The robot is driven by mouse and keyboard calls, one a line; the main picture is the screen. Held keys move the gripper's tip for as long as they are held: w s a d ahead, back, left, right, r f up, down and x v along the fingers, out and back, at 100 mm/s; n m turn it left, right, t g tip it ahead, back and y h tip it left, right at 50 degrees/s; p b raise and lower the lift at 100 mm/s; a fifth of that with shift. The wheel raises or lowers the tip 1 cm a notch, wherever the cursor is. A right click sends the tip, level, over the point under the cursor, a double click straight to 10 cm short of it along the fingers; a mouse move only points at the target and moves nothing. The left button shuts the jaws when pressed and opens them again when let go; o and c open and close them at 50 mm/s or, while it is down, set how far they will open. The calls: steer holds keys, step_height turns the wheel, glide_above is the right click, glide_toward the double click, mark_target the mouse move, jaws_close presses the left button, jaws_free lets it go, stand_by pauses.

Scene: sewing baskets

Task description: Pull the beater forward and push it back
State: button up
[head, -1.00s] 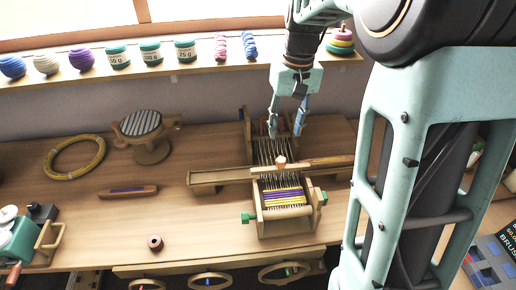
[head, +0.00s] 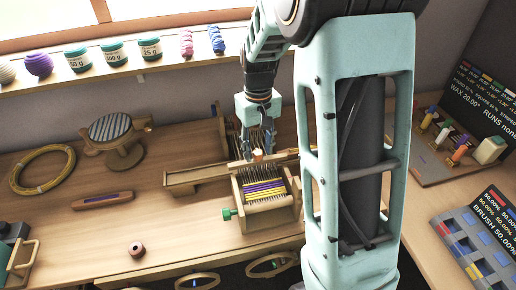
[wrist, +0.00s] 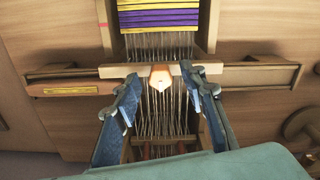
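The small loom (head: 270,218) stands on the bench with a purple and yellow striped weave at its front. Its beater is a pale wooden crossbar (wrist: 112,71) over the warp threads, with a light orange-tan knob (wrist: 161,77) at its middle. The knob also shows in the head view (head: 257,155). My gripper (wrist: 160,74) is open, with one blue finger on each side of the knob. In the wrist view gaps show between the fingertips and the knob. In the head view my gripper (head: 258,148) points down at the beater. My arm hides the loom's right side.
A long wooden tray (head: 185,182) crosses the loom. A shuttle (head: 102,200), a yellow hoop (head: 43,169), a round striped stand (head: 114,130) and a small spool (head: 136,249) lie to the left. A rack of tools (head: 450,150) stands at right. Bench left of the loom is mostly clear.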

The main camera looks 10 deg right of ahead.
steer(key=shift+f, duration=0.1)
jaws_close()
stand_by(0.4)
